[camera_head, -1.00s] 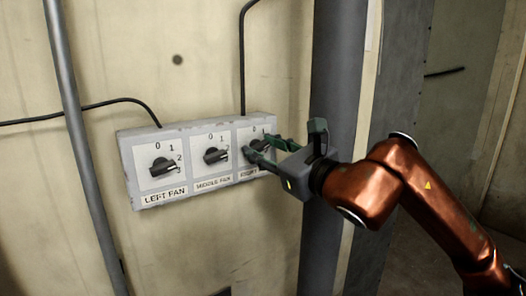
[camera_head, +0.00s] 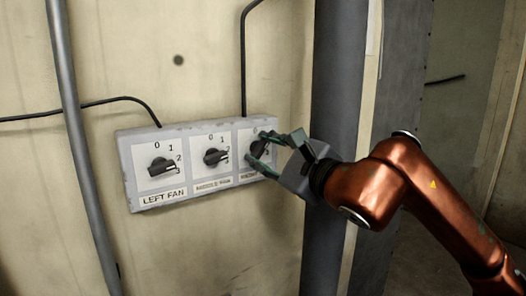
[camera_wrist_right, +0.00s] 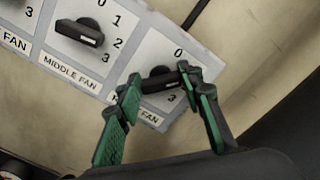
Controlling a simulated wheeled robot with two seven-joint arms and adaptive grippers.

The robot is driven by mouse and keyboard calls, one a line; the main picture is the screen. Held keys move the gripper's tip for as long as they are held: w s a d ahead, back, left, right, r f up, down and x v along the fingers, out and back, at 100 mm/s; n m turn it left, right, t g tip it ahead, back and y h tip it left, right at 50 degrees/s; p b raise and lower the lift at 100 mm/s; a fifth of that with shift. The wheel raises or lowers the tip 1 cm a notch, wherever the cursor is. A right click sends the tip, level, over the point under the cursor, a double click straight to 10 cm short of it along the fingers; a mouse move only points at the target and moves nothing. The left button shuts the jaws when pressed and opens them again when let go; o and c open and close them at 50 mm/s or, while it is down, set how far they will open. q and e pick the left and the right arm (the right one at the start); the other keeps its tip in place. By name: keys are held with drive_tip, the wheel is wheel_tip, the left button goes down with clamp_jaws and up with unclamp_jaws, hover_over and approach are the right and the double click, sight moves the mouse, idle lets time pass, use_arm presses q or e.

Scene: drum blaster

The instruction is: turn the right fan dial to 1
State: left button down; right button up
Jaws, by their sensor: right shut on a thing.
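The right fan dial (camera_wrist_right: 158,82) is a black knob on the right panel of the grey switch box (camera_head: 127,172). Its 0 and 3 show in the wrist view, while a finger hides the marks between, so I cannot tell its exact setting. My right gripper (camera_wrist_right: 158,80) has its green fingers on either side of the knob and is shut on it. In the head view my right gripper (camera_head: 262,150) reaches the dial from the right and partly covers it and its label. My left gripper is not in view.
The middle fan dial (camera_head: 216,156) and left fan dial (camera_head: 161,167) sit to the left on the same box. A thick grey pipe (camera_head: 338,80) stands close by the right gripper. A thinner pipe (camera_head: 75,115) and cables run along the wall at left.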

idle(0.3)
drive_tip(key=o, duration=1.2)
drive_tip(key=shift+c, duration=0.2)
drive_tip(key=v, duration=1.2)
drive_tip(key=shift+a, duration=0.1)
